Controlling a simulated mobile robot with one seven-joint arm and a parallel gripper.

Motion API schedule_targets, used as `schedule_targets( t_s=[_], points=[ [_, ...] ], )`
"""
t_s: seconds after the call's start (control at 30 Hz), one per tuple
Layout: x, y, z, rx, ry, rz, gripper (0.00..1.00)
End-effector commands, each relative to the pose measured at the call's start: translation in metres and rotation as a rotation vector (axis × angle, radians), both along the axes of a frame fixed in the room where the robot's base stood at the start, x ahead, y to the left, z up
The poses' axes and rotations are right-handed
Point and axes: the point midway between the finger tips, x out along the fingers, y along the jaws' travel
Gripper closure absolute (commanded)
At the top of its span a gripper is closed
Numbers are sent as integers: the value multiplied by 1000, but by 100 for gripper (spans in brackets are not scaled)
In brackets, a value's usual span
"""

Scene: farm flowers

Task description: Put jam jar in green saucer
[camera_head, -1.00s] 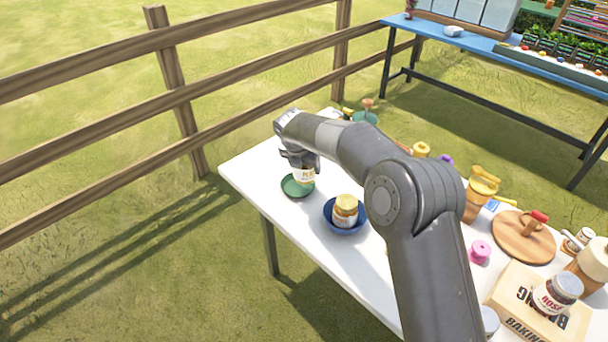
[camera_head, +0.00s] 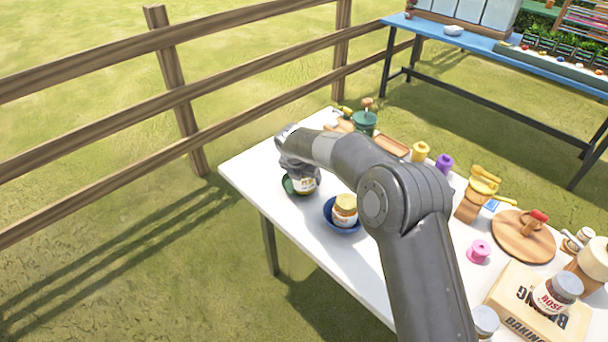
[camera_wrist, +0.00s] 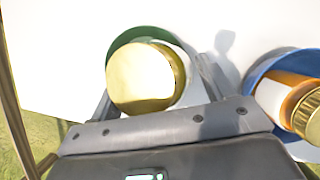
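The jam jar (camera_head: 305,184) has a pale label and is under my gripper (camera_head: 298,172) at the near left of the white table. In the wrist view its gold lid (camera_wrist: 142,76) sits between my two fingers (camera_wrist: 160,88), which are shut on the jar. The green saucer (camera_head: 288,185) is behind and below the jar, mostly covered by it. Its green rim also shows around the far side of the lid in the wrist view (camera_wrist: 140,34). I cannot tell whether the jar's base touches the saucer.
A blue bowl (camera_head: 330,221) holding another gold-lidded jar (camera_head: 345,207) stands close to the right. A green pot (camera_head: 365,123), yellow and purple spools (camera_head: 444,163), a round wooden board (camera_head: 522,245) and a baking box (camera_head: 515,300) fill the table's far side and right.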

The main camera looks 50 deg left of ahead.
Motion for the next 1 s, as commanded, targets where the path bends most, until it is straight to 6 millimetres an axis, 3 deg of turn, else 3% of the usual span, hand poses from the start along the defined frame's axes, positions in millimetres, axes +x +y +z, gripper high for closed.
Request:
schedule_targets(
  t_s=[0.13, 0.47, 1.0],
  points=[
    [0, 0, 0, 0, 0, 0, 14],
    [1, 0, 7, 2, -1, -1, 14],
    [-36, -15, 101, 0, -1, 0, 14]
  ],
)
